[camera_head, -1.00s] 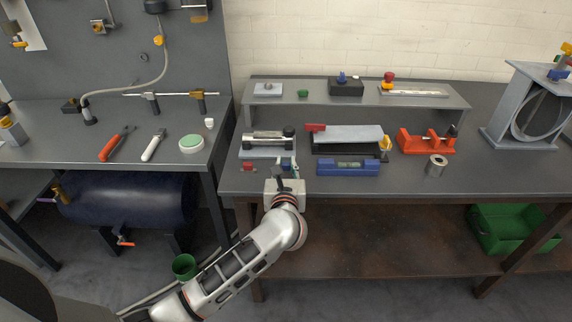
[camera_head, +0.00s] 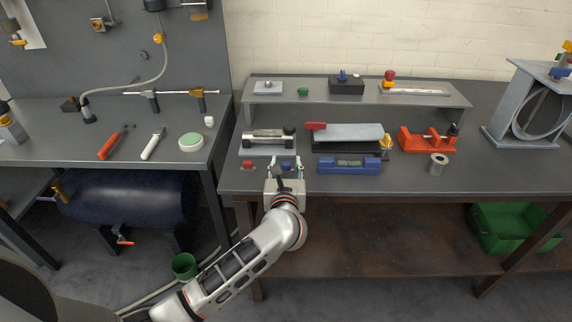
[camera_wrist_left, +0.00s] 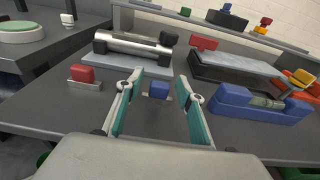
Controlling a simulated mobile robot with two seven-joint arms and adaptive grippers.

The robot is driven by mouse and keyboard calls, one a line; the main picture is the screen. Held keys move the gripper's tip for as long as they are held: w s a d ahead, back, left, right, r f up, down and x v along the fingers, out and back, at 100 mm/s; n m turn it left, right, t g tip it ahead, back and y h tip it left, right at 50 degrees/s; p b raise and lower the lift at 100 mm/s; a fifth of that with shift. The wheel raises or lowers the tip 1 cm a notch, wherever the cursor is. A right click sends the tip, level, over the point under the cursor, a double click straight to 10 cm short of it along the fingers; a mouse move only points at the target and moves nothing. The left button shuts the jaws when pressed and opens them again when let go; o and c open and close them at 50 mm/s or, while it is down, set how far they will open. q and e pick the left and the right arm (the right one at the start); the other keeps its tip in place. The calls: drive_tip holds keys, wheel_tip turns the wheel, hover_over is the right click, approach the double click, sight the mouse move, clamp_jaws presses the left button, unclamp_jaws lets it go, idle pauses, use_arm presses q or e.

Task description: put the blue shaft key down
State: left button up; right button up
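The blue shaft key (camera_wrist_left: 159,90) is a small blue block on the grey bench top, between my left gripper's fingers and apart from both in the left wrist view. In the head view it shows as a small blue patch (camera_head: 286,166) just beyond the gripper. My left gripper (camera_wrist_left: 160,92) is open, its teal-padded fingers spread wide; it also shows in the head view (camera_head: 286,162) at the bench's front edge. My right gripper is out of view.
A red block (camera_wrist_left: 82,74) lies left of the gripper. A metal cylinder on a plate (camera_wrist_left: 133,46) is behind. A blue level (camera_wrist_left: 262,106) stands close on the right. The bench (camera_head: 400,182) is clear toward the front right.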

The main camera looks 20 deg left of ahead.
use_arm(q)
drive_tip(key=v, duration=1.2)
clamp_jaws()
idle(1.1)
